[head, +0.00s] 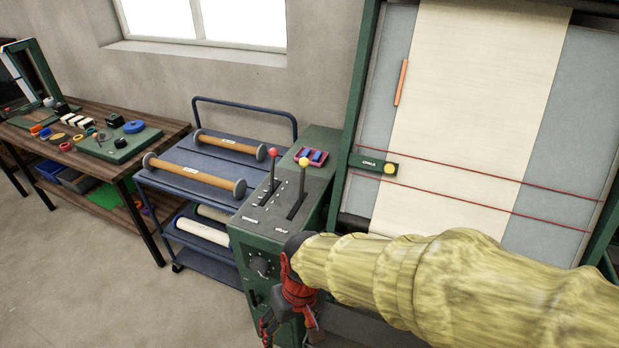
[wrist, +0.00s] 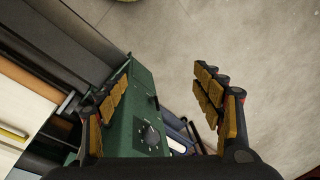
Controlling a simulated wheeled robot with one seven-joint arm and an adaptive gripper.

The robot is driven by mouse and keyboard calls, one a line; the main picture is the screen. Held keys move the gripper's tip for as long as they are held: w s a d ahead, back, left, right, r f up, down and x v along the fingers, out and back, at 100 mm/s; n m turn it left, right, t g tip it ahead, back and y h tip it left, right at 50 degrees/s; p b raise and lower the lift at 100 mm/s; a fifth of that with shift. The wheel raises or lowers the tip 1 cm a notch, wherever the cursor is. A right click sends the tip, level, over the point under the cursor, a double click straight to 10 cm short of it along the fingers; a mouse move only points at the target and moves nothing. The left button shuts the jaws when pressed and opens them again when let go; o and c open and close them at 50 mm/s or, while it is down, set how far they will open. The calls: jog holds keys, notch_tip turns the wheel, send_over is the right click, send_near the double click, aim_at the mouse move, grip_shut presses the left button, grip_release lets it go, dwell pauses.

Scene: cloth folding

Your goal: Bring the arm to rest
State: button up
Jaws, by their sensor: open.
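My arm, in a yellowish sleeve, reaches in from the lower right in the head view. My gripper (head: 292,318) hangs at its end, in front of the green control box (head: 243,264). In the wrist view my gripper (wrist: 163,85) is open, its two padded fingers wide apart with nothing between the tips. The side of the green control box (wrist: 137,117) with its dark knob (wrist: 151,134) shows beyond and between the fingers. I cannot tell from the views how close the fingers are to the box.
A green-framed machine with a cream cloth (head: 470,90) and red cords stands at the right. The control box bears a red-knobbed lever (head: 272,170) and a yellow-knobbed lever (head: 303,175). A blue cart (head: 180,200) and a wooden table (head: 160,135) stand left. Floor (head: 75,280) is clear.

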jog(key=s+d+r+m+t+h, duration=0.1)
jog(key=d+r+m+t, duration=0.1)
jog(key=d+r, duration=0.6)
jog(key=s+d+r+m+t, duration=0.2)
jog(key=d+r, duration=0.6)
jog(key=d, duration=0.7)
jog(key=shift+s+d+r+m+t+h, duration=0.15)
jog(key=shift+s+d+m+t+h, duration=0.2)
jog(key=shift+m+t, duration=0.35)
jog(key=shift+w, duration=0.1)
jog(key=shift+c, duration=0.9)
